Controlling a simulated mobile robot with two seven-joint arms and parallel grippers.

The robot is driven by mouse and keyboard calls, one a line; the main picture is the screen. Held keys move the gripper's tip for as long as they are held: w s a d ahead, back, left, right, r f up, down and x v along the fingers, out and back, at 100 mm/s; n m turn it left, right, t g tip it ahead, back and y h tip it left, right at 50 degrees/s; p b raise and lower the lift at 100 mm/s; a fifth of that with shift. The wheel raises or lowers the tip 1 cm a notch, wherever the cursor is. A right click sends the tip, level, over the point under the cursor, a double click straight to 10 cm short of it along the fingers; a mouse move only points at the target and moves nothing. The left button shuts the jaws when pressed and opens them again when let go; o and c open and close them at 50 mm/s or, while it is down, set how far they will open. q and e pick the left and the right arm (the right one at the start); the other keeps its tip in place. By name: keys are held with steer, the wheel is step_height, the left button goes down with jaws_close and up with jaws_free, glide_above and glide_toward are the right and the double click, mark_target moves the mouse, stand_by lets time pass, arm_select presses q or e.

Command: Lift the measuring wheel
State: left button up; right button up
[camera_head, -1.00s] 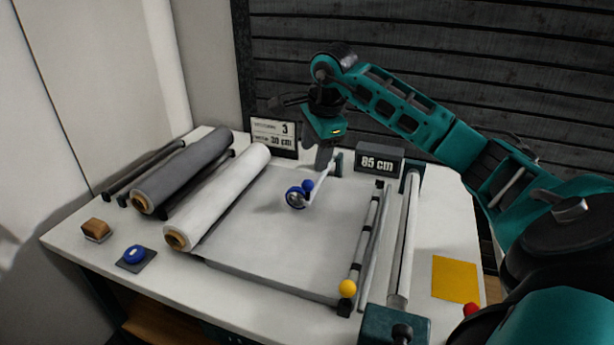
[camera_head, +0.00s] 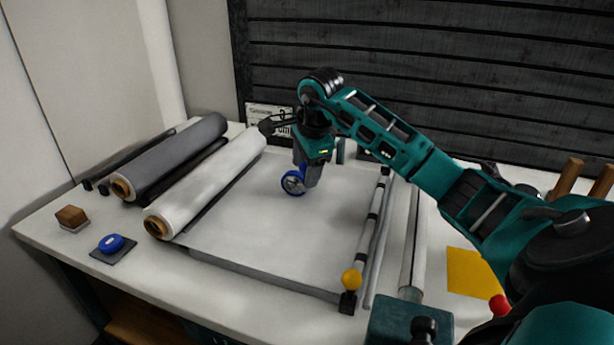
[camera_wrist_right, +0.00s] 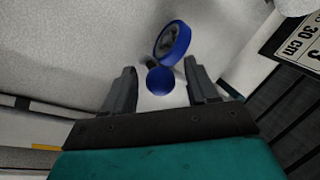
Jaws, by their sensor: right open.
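The measuring wheel (camera_head: 293,183) is a small blue-rimmed wheel on the pale board (camera_head: 262,222), near the board's far side. In the right wrist view the wheel (camera_wrist_right: 173,42) shows with a blue ball knob (camera_wrist_right: 160,80) close to it. My right gripper (camera_head: 308,181) is above and beside the wheel, pointing down, and partly hides its handle in the head view. In the wrist view the right gripper's fingers (camera_wrist_right: 162,88) are apart, with the blue knob between their tips and not visibly gripped. My left gripper is not in view.
A grey roll (camera_head: 175,158) and a white roll (camera_head: 208,182) lie left of the board. A blue round item (camera_head: 111,243), brown block (camera_head: 71,217) and yellow sheet (camera_head: 474,273) lie around. A sign (camera_head: 268,121) stands behind.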

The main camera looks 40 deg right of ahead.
steer(key=shift+f, duration=0.3)
steer(key=shift+c, duration=0.2)
steer(key=shift+w, duration=0.1)
jaws_close()
